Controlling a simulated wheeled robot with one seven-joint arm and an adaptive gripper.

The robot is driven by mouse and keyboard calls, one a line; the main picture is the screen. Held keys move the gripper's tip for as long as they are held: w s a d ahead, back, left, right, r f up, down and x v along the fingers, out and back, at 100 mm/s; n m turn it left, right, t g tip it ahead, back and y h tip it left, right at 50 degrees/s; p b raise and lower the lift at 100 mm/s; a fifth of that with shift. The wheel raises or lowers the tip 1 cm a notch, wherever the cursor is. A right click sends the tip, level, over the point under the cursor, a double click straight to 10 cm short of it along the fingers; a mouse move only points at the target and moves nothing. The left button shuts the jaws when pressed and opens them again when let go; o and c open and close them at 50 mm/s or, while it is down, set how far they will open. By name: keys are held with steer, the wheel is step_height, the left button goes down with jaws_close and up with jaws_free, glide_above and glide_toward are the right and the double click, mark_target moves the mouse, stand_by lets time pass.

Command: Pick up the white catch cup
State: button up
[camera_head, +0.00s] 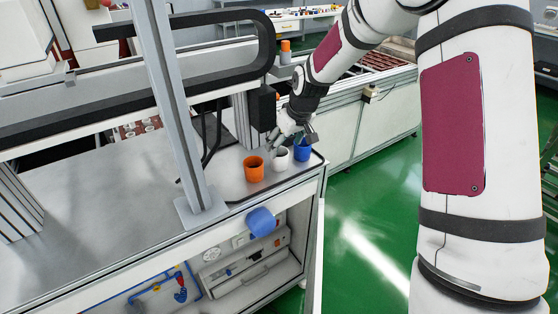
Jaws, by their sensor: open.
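The white catch cup (281,158) stands upright on the metal bench near its right corner. An orange cup (254,170) stands to its left and a blue cup (302,152) to its right. My gripper (289,139) is open, just above and behind the white cup, and reaches in from above. The view is too small to tell whether a finger touches the white or blue cup. Part of the white cup's rim is close to or behind the fingers.
A grey upright post (172,110) stands on the bench left of the cups. A black cable chain (200,92) runs above the bench. A blue cylinder (261,221) sticks out at the bench's front edge. A conveyor (372,80) runs behind at the right. Green floor is clear to the right.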

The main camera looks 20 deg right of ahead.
mark_target(279, 159)
steer(key=shift+a+x, duration=0.15)
steer(key=shift+x, duration=1.45)
steer(key=shift+a+x, duration=0.15)
steer(key=shift+x, duration=1.45)
steer(key=shift+s, duration=0.2)
steer(key=c, duration=1.2)
